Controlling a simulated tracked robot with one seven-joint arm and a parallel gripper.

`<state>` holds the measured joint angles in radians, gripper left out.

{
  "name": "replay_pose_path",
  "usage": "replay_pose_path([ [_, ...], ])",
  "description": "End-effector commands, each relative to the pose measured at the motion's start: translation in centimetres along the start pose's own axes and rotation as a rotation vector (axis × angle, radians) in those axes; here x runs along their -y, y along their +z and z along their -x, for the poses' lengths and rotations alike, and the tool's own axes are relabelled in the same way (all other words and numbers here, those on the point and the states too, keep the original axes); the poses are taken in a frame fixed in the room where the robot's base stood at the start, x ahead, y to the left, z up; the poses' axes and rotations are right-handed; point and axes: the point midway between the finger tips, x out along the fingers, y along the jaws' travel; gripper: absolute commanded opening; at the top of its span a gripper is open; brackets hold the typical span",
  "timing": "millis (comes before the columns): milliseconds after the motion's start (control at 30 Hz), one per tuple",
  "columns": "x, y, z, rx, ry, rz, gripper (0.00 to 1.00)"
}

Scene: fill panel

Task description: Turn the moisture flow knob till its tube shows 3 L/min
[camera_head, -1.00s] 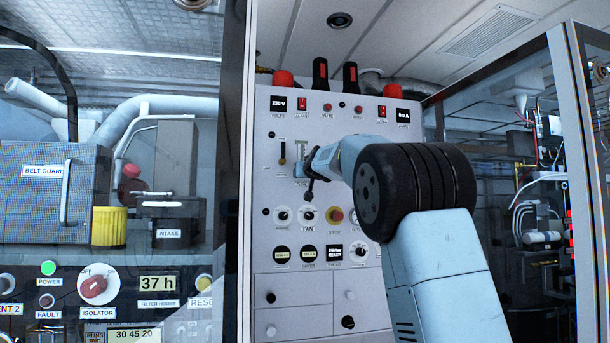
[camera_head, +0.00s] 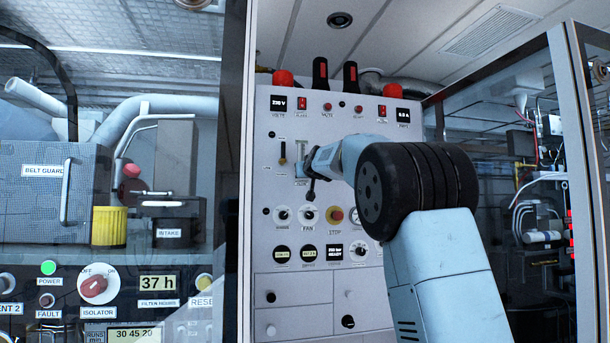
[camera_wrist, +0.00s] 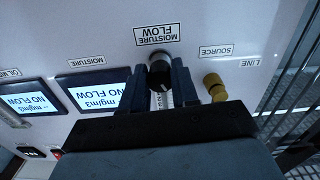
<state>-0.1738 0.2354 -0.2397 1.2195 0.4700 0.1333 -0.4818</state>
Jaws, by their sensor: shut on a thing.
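The black moisture flow knob (camera_wrist: 159,72) shows in the wrist view under an upside-down MOISTURE FLOW label (camera_wrist: 156,35). My gripper (camera_wrist: 160,78) is shut on it, one dark finger on each side. A pale strip of the flow tube (camera_wrist: 162,99) shows between the fingers. Most of the tube is hidden by my gripper, and its reading cannot be made out. In the head view my gripper (camera_head: 309,182) is against the panel (camera_head: 320,290), and the knob cannot be made out there.
A moisture display (camera_wrist: 100,93) reads NO FLOW in the wrist view. A second display (camera_wrist: 30,98) beside it also reads NO FLOW. A brass fitting (camera_wrist: 214,87) sits close to the right finger, near a SOURCE label.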

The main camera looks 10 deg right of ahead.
Motion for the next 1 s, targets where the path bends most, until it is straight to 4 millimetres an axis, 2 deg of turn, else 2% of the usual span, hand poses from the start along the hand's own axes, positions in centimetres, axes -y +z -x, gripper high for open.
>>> replay_pose_path([
  [267, -0.18, -0.01, 0.01, 0.0, 0.002, 0.2, 0.0],
  [1000, -0.12, -0.01, -0.01, 0.001, 0.0, 0.883, 0.0],
])
